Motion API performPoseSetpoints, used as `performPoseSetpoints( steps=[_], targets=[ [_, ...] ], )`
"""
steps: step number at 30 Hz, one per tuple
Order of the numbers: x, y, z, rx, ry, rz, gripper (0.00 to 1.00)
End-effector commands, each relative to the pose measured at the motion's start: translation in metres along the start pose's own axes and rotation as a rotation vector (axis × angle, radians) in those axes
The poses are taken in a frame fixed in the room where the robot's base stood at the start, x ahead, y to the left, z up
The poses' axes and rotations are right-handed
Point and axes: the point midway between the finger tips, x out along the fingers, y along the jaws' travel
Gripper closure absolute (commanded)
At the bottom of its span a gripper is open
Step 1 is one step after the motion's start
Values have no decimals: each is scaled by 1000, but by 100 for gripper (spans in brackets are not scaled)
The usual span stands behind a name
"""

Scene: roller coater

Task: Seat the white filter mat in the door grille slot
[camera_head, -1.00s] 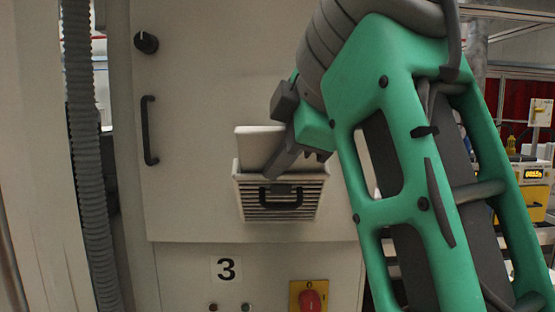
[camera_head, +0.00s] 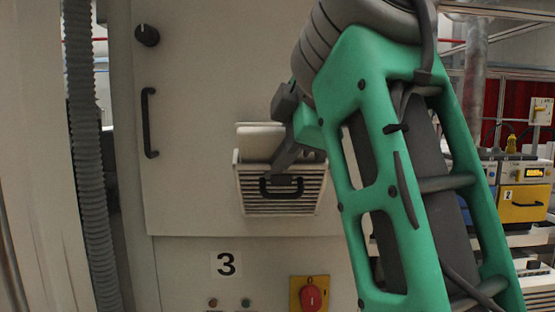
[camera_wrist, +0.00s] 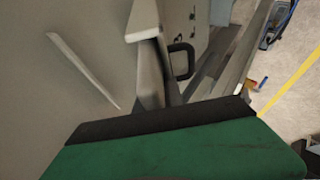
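The white filter mat (camera_head: 254,141) stands upright behind the top rim of the door grille (camera_head: 290,207). Its upper part shows above the rim and its lower part is hidden behind the grille. A pale strip (camera_wrist: 82,70) in the wrist view may be its top edge, but I cannot be sure. The slatted grille has a black handle (camera_head: 281,187), which also shows in the wrist view (camera_wrist: 181,61). My gripper (camera_head: 285,158) is at the grille's top rim, in front of the mat's right part. Whether its fingers touch or grip the mat is hidden.
The cabinet door (camera_head: 195,180) has a black pull handle (camera_head: 149,123) and a knob (camera_head: 147,35) at left. A grey hose (camera_head: 88,180) hangs at left.

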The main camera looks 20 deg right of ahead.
Motion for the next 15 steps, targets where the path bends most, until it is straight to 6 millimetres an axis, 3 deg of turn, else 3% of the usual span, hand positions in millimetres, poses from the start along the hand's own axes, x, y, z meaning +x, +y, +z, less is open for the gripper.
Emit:
performPoseSetpoints(
  steps=[9, 15],
  targets=[
    [2, -1, 0, 1, -1, -6, 62],
    [2, -1, 1, 1, -2, -7, 62]
  ],
)
